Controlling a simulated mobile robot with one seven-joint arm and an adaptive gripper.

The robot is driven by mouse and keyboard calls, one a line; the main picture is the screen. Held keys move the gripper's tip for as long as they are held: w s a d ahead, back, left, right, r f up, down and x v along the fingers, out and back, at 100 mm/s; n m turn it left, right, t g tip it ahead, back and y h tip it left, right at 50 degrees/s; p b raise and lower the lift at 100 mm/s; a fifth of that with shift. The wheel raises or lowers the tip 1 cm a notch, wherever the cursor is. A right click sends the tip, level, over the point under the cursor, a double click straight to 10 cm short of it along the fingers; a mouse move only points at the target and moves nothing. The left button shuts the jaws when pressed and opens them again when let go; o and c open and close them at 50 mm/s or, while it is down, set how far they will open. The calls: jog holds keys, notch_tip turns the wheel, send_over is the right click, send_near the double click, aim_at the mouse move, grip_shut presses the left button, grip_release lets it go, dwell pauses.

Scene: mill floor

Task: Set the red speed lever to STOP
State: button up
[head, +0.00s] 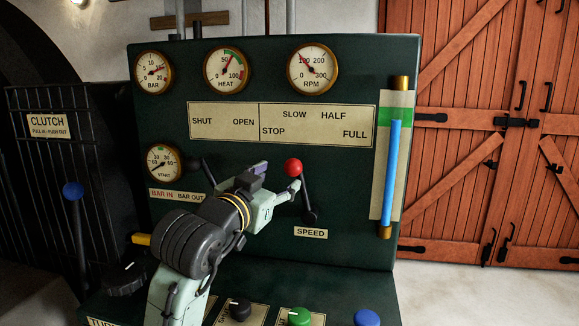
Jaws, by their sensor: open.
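The red speed lever has a red ball knob (293,168) on a dark arm that rises from a pivot (310,216) above the SPEED label (311,233). It leans up and to the left, toward the STOP and SLOW side of the label plate (317,125); which mark it sits at, I cannot tell exactly. My gripper (287,184) is open, just left of and below the knob, with a pale fingertip close to or overlapping the lever arm. Whether it touches, I cannot tell. The knob is fully visible, and part of the lever arm is hidden by the fingertip.
Left of my gripper is another dark lever (207,172), partly hidden by my arm. A gauge glass with a blue column (391,170) stands at the panel's right edge. Knobs, including a green one (299,316), sit on the lower desk. A blue-knobbed clutch lever (73,190) is far left.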

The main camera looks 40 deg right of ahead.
aim_at(290, 170)
jog(key=p+x, duration=0.2)
jog(key=x, duration=0.7)
jog(key=shift+w+d, duration=0.15)
grip_shut()
dwell(0.4)
